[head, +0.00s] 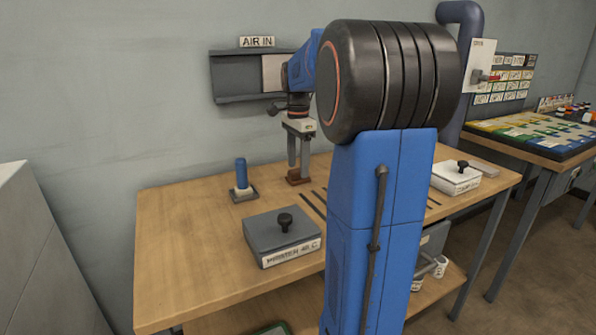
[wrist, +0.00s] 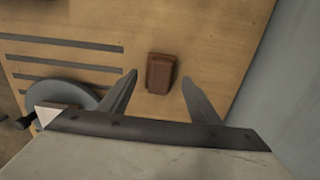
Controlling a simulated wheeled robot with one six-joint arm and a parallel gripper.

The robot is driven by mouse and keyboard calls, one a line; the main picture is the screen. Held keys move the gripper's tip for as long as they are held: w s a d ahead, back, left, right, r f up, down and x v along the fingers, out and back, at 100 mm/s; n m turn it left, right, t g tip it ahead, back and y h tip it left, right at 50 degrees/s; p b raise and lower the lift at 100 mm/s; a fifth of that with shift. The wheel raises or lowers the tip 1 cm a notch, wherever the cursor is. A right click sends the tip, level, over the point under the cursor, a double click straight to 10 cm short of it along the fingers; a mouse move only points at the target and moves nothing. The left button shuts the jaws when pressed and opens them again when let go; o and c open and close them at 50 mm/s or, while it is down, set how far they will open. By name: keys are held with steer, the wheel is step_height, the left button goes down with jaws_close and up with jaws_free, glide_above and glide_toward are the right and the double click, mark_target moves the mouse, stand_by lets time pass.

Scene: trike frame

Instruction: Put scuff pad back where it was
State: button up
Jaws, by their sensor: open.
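The scuff pad appears to be the small red-brown block (head: 297,180) lying on the wooden bench toward its wall side. It also shows in the wrist view (wrist: 161,72), lying flat and lined up between the fingers. My gripper (head: 298,166) points down right over the block. In the wrist view my gripper (wrist: 160,80) is open, with one finger on each side of the block and a gap to both. Whether the fingertips reach down to the block's height is hard to tell.
A grey box with a black knob (head: 283,237) stands at the front of the bench (head: 180,260). A blue cylinder on a dark base (head: 241,178) stands left of the gripper. Dark slots (wrist: 65,60) run beside the block. A white knobbed box (head: 456,178) is at right.

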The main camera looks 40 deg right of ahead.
mark_target(298, 170)
step_height(298, 170, up, 9)
stand_by(0.3)
steer(key=shift+r, duration=0.1)
stand_by(0.5)
